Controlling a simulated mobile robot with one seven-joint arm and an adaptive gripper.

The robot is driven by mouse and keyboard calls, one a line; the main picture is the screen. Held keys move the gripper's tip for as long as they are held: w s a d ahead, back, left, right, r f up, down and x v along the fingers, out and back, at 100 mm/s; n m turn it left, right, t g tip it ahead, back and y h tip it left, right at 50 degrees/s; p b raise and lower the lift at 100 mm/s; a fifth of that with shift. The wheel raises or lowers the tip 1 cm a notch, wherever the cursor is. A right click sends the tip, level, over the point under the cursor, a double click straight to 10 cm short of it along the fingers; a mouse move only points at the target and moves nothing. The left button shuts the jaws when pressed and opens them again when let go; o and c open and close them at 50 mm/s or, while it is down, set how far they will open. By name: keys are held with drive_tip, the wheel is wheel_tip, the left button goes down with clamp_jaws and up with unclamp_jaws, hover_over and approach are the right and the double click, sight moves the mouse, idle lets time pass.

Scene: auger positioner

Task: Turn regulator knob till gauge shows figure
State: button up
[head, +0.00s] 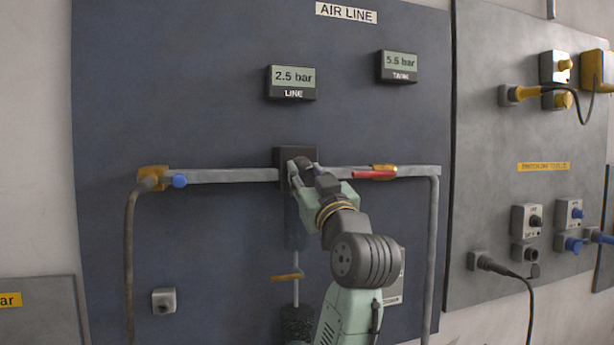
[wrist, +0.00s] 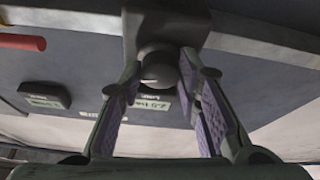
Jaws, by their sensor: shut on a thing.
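The regulator (head: 295,153) is a dark block in the pipe on the blue board, in the middle of the head view. My gripper (head: 301,172) is at its front, with its fingers on either side of the knob. In the wrist view the round dark knob (wrist: 160,70) sits between the purple-padded fingers of my gripper (wrist: 160,76), which is shut on it. The line gauge (head: 292,83) above reads 2.5 bar. The tank gauge (head: 398,67) to its right reads 5.5 bar. My gripper hides much of the knob in the head view.
A grey pipe (head: 225,175) runs left from the regulator to a yellow fitting with a blue handle (head: 179,181). A red-handled valve (head: 374,174) is close on the right. A partly hidden placard (head: 397,275) is beside my arm. A grey panel (head: 500,180) with sockets stands right.

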drive_tip(key=shift+m, duration=0.3)
drive_tip(key=o, duration=1.1)
drive_tip(key=shift+o, duration=0.2)
drive_tip(key=shift+s, duration=0.1)
drive_tip(key=v, duration=1.2)
drive_tip(key=shift+a, duration=0.1)
